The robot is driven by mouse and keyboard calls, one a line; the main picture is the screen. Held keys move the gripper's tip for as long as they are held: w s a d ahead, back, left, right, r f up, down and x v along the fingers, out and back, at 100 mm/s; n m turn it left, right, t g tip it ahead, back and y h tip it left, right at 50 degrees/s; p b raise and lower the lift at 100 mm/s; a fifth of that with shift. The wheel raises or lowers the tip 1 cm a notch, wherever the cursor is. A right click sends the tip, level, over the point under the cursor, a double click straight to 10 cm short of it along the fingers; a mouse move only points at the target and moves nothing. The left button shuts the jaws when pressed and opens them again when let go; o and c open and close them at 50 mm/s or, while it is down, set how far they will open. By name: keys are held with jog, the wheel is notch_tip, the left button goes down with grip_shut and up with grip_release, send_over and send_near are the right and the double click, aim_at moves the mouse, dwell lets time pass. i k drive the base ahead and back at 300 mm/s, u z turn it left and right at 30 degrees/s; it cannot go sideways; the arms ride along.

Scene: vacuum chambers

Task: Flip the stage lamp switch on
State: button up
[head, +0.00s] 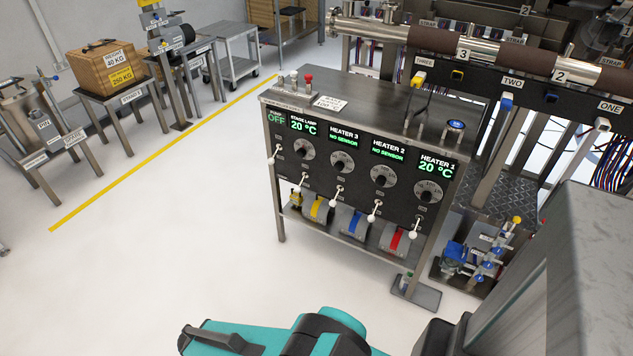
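A grey control cabinet (350,98) stands in the middle of the head view. Its dark front panel carries a row of green displays. The stage lamp display (304,125) reads 20 °C, and a display left of it (276,118) reads OFF. A round dial (303,150) sits under the stage lamp display. Below it is a white-knobbed lever switch (297,189), which looks tilted downward. Another white-knobbed lever (273,157) is at the panel's left edge. Small labels are unreadable. Teal parts of my arm show at the bottom; my gripper is not in view.
Heater levers (413,236) line the panel's lower edge, above coloured coils (350,220). Pipework (470,45) and a valve assembly (485,250) stand right. Tables with a wooden crate (105,66) are at back left. The floor left of the cabinet is clear.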

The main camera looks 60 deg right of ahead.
aim_at(298, 189)
jog(key=u, duration=0.65)
jog(key=k, duration=0.15)
jog(key=z, duration=2.6)
jog(key=k, duration=0.95)
jog(key=u, duration=0.15)
jog(key=i, duration=0.75)
jog(key=u, duration=0.05)
